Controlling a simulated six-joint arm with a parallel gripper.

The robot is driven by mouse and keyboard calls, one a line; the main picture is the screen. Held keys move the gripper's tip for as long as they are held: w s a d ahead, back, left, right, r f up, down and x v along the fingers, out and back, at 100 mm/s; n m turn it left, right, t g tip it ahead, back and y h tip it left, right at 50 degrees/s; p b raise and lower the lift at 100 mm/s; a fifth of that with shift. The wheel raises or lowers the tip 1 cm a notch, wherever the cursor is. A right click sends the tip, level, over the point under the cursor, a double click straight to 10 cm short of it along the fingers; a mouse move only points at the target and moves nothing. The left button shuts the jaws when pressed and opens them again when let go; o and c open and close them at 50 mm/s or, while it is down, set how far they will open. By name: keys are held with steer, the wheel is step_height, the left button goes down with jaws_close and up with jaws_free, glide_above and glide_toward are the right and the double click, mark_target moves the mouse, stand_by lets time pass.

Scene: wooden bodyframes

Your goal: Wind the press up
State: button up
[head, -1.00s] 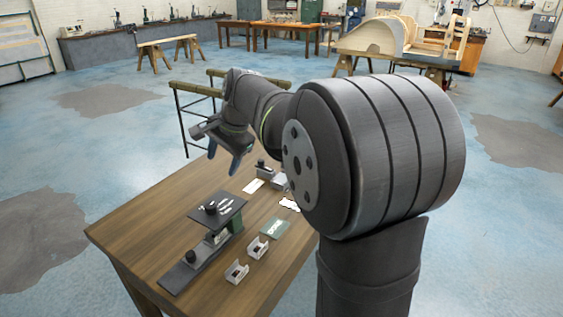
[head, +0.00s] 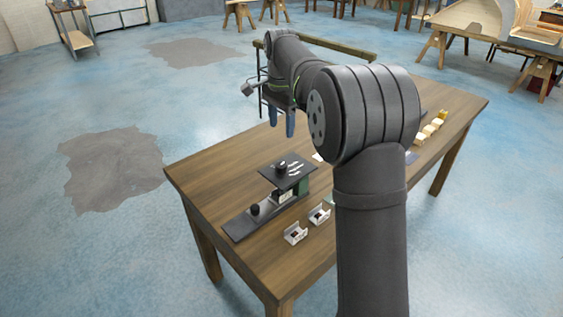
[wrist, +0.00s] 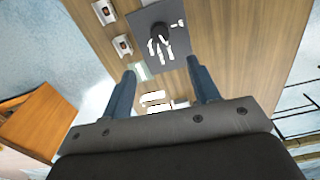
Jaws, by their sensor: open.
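The press (head: 288,171) stands on the wooden table in the head view, with a dark square top plate, a round black knob on it and white marks. Its long dark base (head: 240,228) runs toward the lower left and carries another black knob (head: 255,209). In the wrist view the press top (wrist: 165,38) lies beyond my fingertips, with its knob and white marks showing. My gripper (head: 282,124) is open and empty, above the table behind the press. Its two blue fingers are spread apart in the wrist view (wrist: 163,75). Nothing is between them at the fingertips.
Two small light brackets (head: 296,234) (head: 320,215) stand right of the press base. Several yellowish blocks (head: 430,130) lie at the table's far right. A railing (head: 320,46) stands behind the table. The table's (head: 195,180) left end is bare.

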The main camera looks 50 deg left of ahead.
mark_target(281, 164)
step_height(281, 164, down, 14)
steer(key=shift+r, duration=0.15)
steer(key=shift+c, duration=0.2)
steer(key=c, duration=0.9)
